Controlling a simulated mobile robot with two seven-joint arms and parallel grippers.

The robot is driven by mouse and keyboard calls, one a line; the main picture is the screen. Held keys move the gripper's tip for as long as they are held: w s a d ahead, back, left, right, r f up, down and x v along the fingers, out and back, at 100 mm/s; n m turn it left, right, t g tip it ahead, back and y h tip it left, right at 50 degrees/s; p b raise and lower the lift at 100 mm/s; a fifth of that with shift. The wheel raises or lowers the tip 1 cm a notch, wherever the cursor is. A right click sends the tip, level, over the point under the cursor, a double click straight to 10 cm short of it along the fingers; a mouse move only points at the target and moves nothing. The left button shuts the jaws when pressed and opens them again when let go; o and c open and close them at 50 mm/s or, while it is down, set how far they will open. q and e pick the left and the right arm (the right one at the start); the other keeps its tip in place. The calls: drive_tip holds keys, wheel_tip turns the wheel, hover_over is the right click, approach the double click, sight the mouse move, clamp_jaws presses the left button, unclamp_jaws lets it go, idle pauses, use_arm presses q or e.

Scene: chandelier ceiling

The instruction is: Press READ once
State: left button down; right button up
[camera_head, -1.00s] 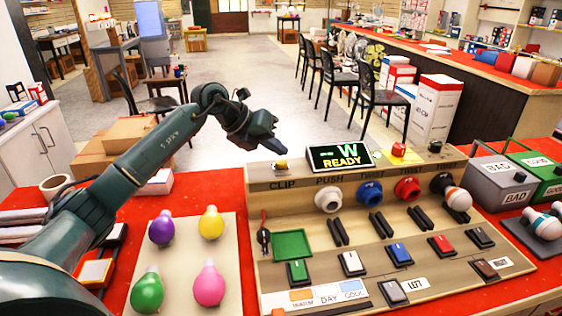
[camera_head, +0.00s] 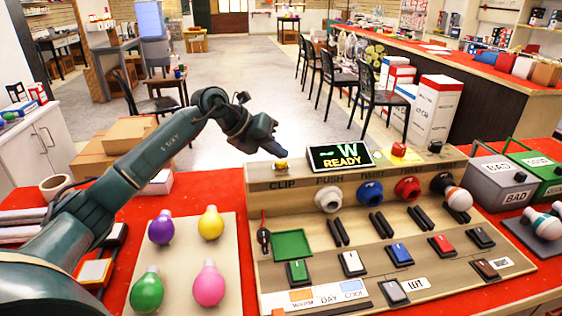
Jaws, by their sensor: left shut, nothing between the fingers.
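The wooden test panel (camera_head: 262,184) stands on the red table, with a black display (camera_head: 340,158) on its upper ledge showing "W" and "READY". A small yellow button (camera_head: 281,165) sits at the ledge's left end, and a red button (camera_head: 398,150) on a yellow base sits right of the display. I cannot make out a READ label on either. My left gripper (camera_head: 280,150) is shut and empty, its tips just above the yellow button in the picture. I cannot tell whether they touch it. My right gripper is out of view.
The panel carries sockets, including a white PUSH one (camera_head: 328,198), and several rocker switches. A bulb (camera_head: 457,198) sits at its right. Coloured bulbs stand on a pale board (camera_head: 183,263) at left. BAD (camera_head: 497,184) and GOOD (camera_head: 548,172) boxes stand at right.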

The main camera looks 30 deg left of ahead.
sight(277, 162)
use_arm(q)
drive_tip(key=shift+f, duration=0.5)
idle(0.3)
idle(0.4)
drive_tip(key=shift+r+p, duration=0.6)
drive_tip(key=shift+r, duration=0.3)
drive_tip(key=shift+r, duration=0.1)
wheel_tip(277, 162, up, 5)
drive_tip(key=p, duration=0.4)
idle(0.5)
